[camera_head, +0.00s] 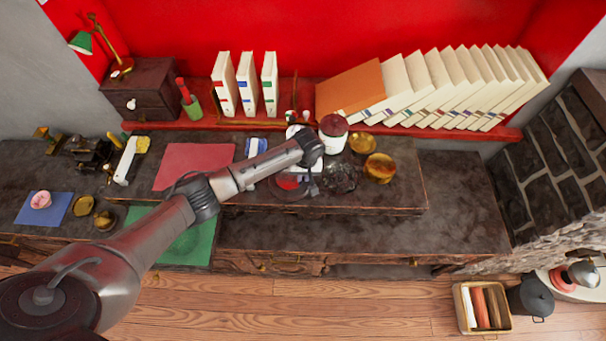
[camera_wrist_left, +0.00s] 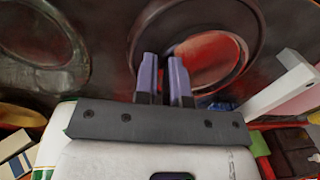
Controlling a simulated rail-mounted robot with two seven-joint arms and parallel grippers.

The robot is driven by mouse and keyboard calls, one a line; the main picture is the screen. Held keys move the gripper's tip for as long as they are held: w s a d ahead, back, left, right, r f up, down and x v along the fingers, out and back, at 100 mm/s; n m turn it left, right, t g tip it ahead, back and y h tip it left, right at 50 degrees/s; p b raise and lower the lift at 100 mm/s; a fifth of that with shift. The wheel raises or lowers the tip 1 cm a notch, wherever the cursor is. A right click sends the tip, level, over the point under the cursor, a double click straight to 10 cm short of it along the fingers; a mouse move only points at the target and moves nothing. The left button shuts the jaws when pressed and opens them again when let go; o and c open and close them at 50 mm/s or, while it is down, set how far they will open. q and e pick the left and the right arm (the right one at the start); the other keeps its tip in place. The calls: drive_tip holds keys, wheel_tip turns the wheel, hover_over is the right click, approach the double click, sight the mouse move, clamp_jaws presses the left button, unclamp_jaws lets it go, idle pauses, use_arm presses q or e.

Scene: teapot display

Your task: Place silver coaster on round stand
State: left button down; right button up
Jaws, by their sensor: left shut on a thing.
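The silver coaster (camera_wrist_left: 212,62) is a shiny disc with a red reflection, seen just beyond the fingers in the left wrist view; it also shows in the head view (camera_head: 287,183). My left gripper (camera_head: 313,187) points down with its fingers close together, shut on the coaster's near edge (camera_wrist_left: 166,70). A larger dark round rim, seemingly the round stand (camera_wrist_left: 140,35), curves around the coaster in the wrist view. I cannot tell whether coaster and stand touch. My right gripper is not in view.
A dark ornate round dish (camera_head: 342,177) stands close to the right of the gripper. Gold bowls (camera_head: 380,167) and a white jar with a dark red lid (camera_head: 333,133) are nearby. A red mat (camera_head: 195,165) lies left. The counter front (camera_head: 370,232) is clear.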

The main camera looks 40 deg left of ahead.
use_arm(q)
drive_tip(key=c, duration=1.2)
unclamp_jaws()
wheel_tip(320, 180, up, 12)
drive_tip(key=p, duration=0.1)
drive_tip(key=shift+w+d, duration=0.4)
